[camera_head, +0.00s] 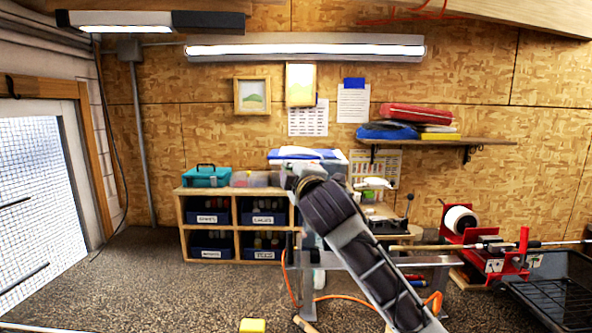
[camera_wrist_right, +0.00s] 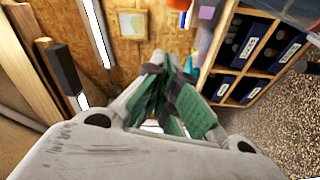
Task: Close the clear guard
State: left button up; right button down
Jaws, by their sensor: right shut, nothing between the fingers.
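My right arm reaches up from the lower right in the head view. Its gripper (camera_head: 287,172) is small there, in front of the shelf unit and the blue-and-white box. In the right wrist view the gripper's green-padded fingers (camera_wrist_right: 166,88) are together with nothing between them. I cannot make out a clear guard in either view. My arm hides part of the workbench (camera_head: 437,260). My left gripper is not in view.
A golf shaft (camera_head: 440,247) lies across the bench through red clamps (camera_head: 523,249). A red stand with a white roll (camera_head: 459,220) stands behind it. A black wire basket (camera_head: 560,270) is at right. A wooden bin shelf (camera_head: 236,225) stands left; open floor lies before it.

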pick_arm(q)
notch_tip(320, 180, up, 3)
jog(key=p, duration=0.3)
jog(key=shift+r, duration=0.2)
pick_arm(e)
jog(key=w+d, duration=0.2)
jog(key=w, duration=0.4)
jog(key=shift+f, duration=0.25)
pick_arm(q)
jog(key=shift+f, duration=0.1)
pick_arm(e)
jog(key=shift+d, duration=0.2)
